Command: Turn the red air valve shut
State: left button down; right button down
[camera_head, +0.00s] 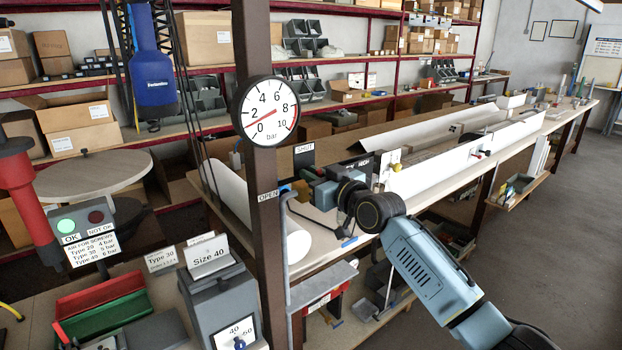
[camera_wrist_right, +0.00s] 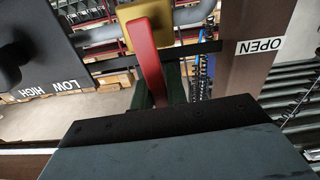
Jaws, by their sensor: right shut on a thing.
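The red air valve's lever (camera_wrist_right: 147,55) shows in the right wrist view, with a yellow-brown block at its upper end. Its lower end goes behind the dark edge of my right gripper (camera_wrist_right: 185,125). In the head view my right gripper (camera_head: 312,190) is at the brown post, between the SHUT sign (camera_head: 304,149) and the OPEN sign (camera_head: 267,196). The lever cannot be made out in the head view. My left gripper is not in view.
A pressure gauge (camera_head: 266,110) with a red needle hangs on the post (camera_head: 270,240). A long bench with white profiles (camera_head: 465,155) runs to the back right. A Size 40 box (camera_head: 220,290) and green and red bins stand lower left. Open floor (camera_head: 530,230) lies right.

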jog(key=shift+w+d+m, duration=0.1)
jog(key=shift+d+m, duration=0.05)
jog(key=shift+m, duration=0.25)
jog(key=c, duration=1.4)
grip_release()
jog(key=b+v, duration=0.1)
jog(key=v, duration=1.2)
jog(key=shift+s, duration=0.2)
jog(key=shift+d, duration=0.15)
